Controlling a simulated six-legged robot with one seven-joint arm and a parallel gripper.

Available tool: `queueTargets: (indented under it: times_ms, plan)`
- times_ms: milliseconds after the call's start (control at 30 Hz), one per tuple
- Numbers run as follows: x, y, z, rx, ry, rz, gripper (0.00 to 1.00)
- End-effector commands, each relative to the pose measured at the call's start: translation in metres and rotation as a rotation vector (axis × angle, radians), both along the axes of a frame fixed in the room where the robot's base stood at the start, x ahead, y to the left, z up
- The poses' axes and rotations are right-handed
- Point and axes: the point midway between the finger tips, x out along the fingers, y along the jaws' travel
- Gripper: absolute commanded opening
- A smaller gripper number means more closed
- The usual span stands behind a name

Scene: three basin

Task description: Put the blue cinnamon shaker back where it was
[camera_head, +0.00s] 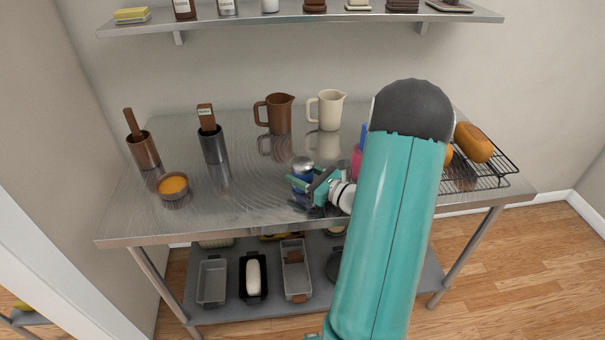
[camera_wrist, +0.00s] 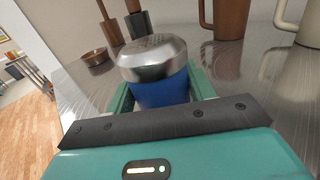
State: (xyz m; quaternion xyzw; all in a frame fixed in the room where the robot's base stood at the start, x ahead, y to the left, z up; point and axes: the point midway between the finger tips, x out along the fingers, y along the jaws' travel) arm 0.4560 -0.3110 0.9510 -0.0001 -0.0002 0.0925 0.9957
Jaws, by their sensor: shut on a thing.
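The blue cinnamon shaker (camera_wrist: 160,88) has a blue body and a silver domed lid. My gripper (camera_head: 309,186) is shut on it, with green fingers on both sides of the blue body in the wrist view. In the head view the shaker (camera_head: 301,170) is at the front middle of the steel table (camera_head: 240,205), partly covered by my fingers. It looks close to upright. I cannot tell whether its base touches the table top.
A brown pitcher (camera_head: 279,113) and a cream pitcher (camera_head: 329,110) stand behind. Two utensil holders (camera_head: 144,150) (camera_head: 213,145) and an orange-filled bowl (camera_head: 173,187) are at left. A cooling rack (camera_head: 487,170) with bread is at right. A wall shelf (camera_head: 280,17) holds jars. Centre-left table is bare.

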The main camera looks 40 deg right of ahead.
Motion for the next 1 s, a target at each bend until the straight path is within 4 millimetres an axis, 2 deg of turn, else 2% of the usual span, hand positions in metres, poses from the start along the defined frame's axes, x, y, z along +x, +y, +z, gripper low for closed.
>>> queueTargets:
  times_ms: [67, 100, 200, 567, 633, 767, 1000]
  plan:
    - [0.0, 0.0, -0.003, 0.001, 0.0, 0.0, 0.28]
    - [0.0, 0.0, -0.003, 0.001, 0.0, 0.0, 0.55]
    - [0.0, 0.0, -0.003, 0.0, 0.0, 0.0, 0.75]
    - [0.0, 0.0, 0.001, -0.001, 0.0, 0.0, 0.75]
    - [-0.006, -0.002, 0.001, 0.0, 0.001, -0.002, 0.75]
    - [-0.028, -0.006, 0.0, 0.001, 0.001, -0.004, 0.75]
    - [-0.08, -0.016, 0.0, 0.0, 0.001, -0.005, 0.75]
